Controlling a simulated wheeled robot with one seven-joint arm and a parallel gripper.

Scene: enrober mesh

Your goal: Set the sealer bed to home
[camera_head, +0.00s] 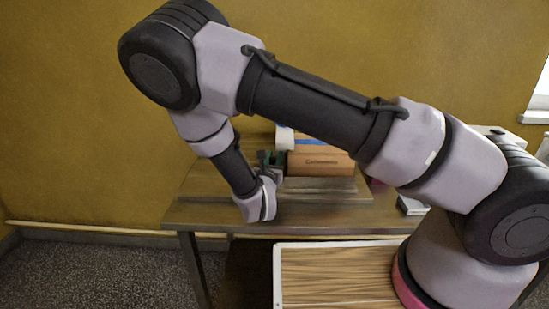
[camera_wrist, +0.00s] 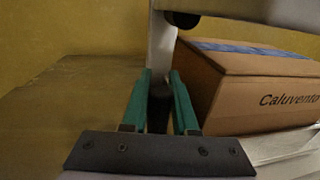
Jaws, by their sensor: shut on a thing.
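My gripper (camera_head: 270,160) reaches down to the left end of the sealer on the table. In the wrist view its green fingers (camera_wrist: 160,76) are shut on a dark upright knob or handle (camera_wrist: 159,92), just in front of a pale post (camera_wrist: 162,45). The sealer bed (camera_wrist: 285,147) shows as a pale surface at the right under a brown carton (camera_wrist: 265,98) marked "Caluvento". The carton also shows in the head view (camera_head: 325,163), with blue tape on top. My gripper hides much of the handle, and the bed's exact position is hard to tell.
The wooden table (camera_head: 215,215) has free room left of the sealer. A pale sealer head (camera_wrist: 255,10) hangs over the carton. A small grey-white object (camera_head: 411,205) lies at the table's right. A wood-grained white-edged panel (camera_head: 335,275) is nearer me, below the table edge.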

